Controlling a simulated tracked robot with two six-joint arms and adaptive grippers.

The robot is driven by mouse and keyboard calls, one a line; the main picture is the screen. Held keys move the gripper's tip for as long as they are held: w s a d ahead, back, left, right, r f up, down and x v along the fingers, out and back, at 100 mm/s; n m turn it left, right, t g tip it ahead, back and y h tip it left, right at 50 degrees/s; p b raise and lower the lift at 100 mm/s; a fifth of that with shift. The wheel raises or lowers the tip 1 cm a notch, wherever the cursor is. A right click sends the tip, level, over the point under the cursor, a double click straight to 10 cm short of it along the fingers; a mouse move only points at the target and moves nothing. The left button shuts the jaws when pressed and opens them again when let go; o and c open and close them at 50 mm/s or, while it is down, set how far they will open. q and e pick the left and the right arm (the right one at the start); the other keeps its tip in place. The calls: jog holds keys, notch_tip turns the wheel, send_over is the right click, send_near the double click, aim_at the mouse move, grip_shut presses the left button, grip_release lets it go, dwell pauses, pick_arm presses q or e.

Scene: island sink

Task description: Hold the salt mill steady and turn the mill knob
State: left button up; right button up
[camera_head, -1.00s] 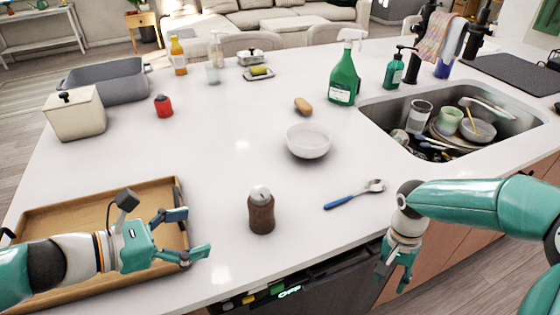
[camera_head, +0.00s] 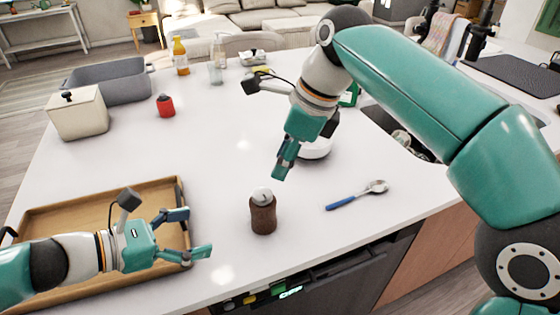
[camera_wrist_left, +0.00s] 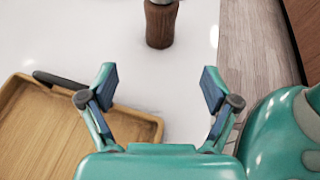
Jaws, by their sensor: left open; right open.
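The salt mill (camera_head: 263,217) stands upright on the white counter, with a dark brown body and a silver mill knob (camera_head: 262,195) on top. In the left wrist view the mill body (camera_wrist_left: 160,25) shows at the top edge, ahead of the open fingers; its upper part is cut off. My left gripper (camera_head: 199,232) is open and empty, to the left of the mill and over the tray's right edge. My right gripper (camera_head: 282,168) is open and points down, above and slightly right of the knob, apart from it.
A wooden tray (camera_head: 40,217) lies under my left arm. A blue-handled spoon (camera_head: 350,197) lies right of the mill. A white bowl (camera_head: 318,150) is partly hidden behind my right gripper. A red shaker (camera_head: 165,106) stands further back. The counter's front edge is close to the mill.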

aim_at(265, 215)
pick_arm(q)
jog(key=x, duration=1.7)
jog(key=shift+s, duration=0.1)
jog(key=c, duration=1.4)
